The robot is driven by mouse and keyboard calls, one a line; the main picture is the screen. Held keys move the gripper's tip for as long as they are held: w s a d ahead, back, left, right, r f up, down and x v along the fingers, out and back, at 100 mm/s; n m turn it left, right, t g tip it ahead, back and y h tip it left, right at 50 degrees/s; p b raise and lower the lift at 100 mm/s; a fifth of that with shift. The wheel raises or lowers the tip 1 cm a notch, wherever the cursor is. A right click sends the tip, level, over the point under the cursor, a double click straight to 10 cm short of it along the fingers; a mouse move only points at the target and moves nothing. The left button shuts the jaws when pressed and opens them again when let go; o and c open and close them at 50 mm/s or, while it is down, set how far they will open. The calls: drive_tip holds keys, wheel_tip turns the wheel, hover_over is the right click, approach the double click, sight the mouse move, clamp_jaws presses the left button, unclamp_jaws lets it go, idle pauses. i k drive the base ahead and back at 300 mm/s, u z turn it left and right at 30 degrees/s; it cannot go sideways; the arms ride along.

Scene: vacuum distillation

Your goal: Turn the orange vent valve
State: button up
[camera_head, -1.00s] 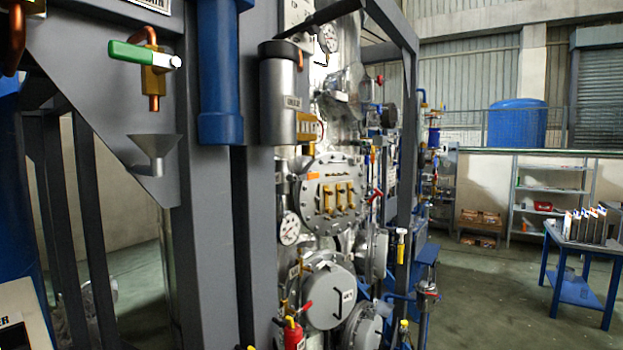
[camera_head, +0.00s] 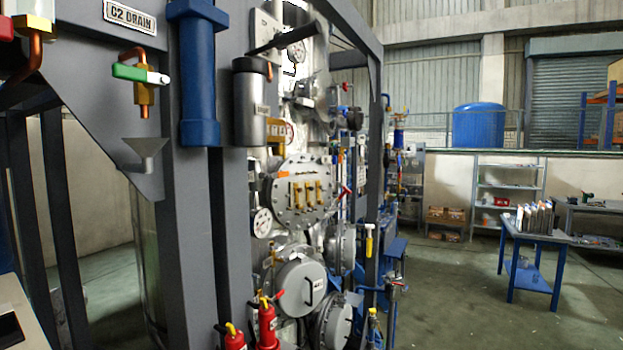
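I cannot single out the orange vent valve for certain. A small orange piece (camera_head: 282,174) shows at the upper left of a round bolted flange (camera_head: 303,193) on the distillation rig. Another small orange piece (camera_head: 340,156) shows to the right, above the flange, too small to make out. A valve with a green handle (camera_head: 140,73) and brass body hangs under the "C2 DRAIN" sign (camera_head: 136,16), above a grey funnel (camera_head: 145,153). My gripper is not in view.
A dark grey frame post (camera_head: 190,240) and a blue column (camera_head: 199,80) stand close on the left. Red extinguishers (camera_head: 267,322) stand at the rig's foot. The floor (camera_head: 455,300) on the right is open up to a blue table (camera_head: 532,238).

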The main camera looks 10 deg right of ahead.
sight(280, 174)
drive_tip(key=z, duration=0.35)
drive_tip(key=k, duration=0.8)
drive_tip(key=z, duration=0.7)
drive_tip(key=i, duration=1.35)
drive_tip(key=u, duration=0.75)
drive_tip(key=i, duration=0.85)
drive_tip(key=u, duration=0.95)
